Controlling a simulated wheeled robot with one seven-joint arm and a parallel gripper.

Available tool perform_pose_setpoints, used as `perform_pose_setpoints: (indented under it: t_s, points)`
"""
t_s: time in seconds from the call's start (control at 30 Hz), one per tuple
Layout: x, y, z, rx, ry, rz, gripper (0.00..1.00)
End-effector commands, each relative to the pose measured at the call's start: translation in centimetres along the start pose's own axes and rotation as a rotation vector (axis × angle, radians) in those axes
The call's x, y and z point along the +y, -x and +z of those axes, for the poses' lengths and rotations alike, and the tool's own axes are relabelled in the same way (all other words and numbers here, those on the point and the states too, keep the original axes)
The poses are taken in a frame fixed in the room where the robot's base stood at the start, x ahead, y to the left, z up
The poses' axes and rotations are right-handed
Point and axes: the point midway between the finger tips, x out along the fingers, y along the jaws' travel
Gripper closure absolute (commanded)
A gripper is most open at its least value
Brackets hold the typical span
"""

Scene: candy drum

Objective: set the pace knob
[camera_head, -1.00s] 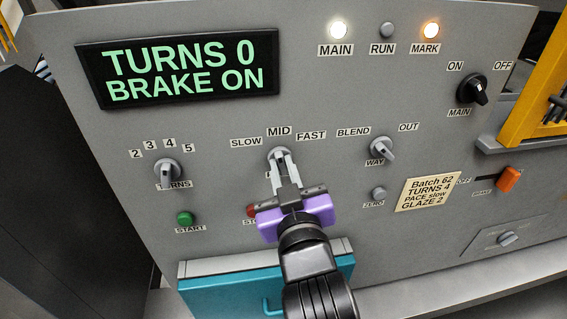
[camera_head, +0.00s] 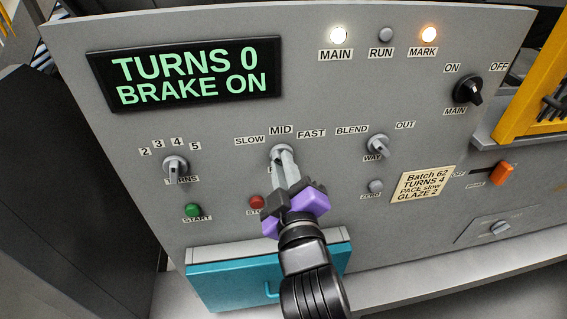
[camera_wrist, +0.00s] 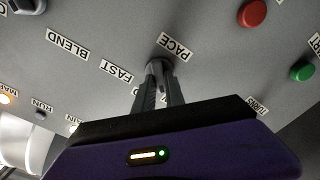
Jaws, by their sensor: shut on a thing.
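The pace knob (camera_head: 279,151) is a grey knob on the sloping grey panel, below the labels SLOW, MID and FAST. My gripper (camera_head: 284,158) is shut on it, with its purple body below and in front. The fingers cover most of the knob, so its pointer direction cannot be read. In the wrist view the gripper's two fingers (camera_wrist: 157,86) close around the pace knob (camera_wrist: 157,66), beside the PACE label. A card (camera_head: 423,184) on the panel reads Batch 62, TURNS 4, PACE slow, GLAZE 2.
The display (camera_head: 186,74) reads TURNS 0, BRAKE ON. The turns knob (camera_head: 175,165) and green start button (camera_head: 193,210) are left; the red button (camera_head: 256,202) is close beside my gripper. The way knob (camera_head: 377,146) is right. A teal drawer (camera_head: 235,284) lies below.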

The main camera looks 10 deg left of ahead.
Motion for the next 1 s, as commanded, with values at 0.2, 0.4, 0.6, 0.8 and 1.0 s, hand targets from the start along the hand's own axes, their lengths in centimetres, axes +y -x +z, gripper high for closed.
perform_pose_setpoints:
  t_s: [0.2,0.4,0.6,0.8,1.0]
  points:
    - [-0.1,0.0,0.0,0.001,0.008,-0.001,1.00]
    - [-0.1,0.0,0.0,0.001,0.007,-0.001,0.82]
    - [-0.1,0.0,0.0,0.001,0.006,-0.001,0.64]
    - [-0.1,0.1,0.0,0.000,0.005,-0.001,0.64]
    - [-0.2,1.9,0.1,0.001,0.005,-0.002,0.64]
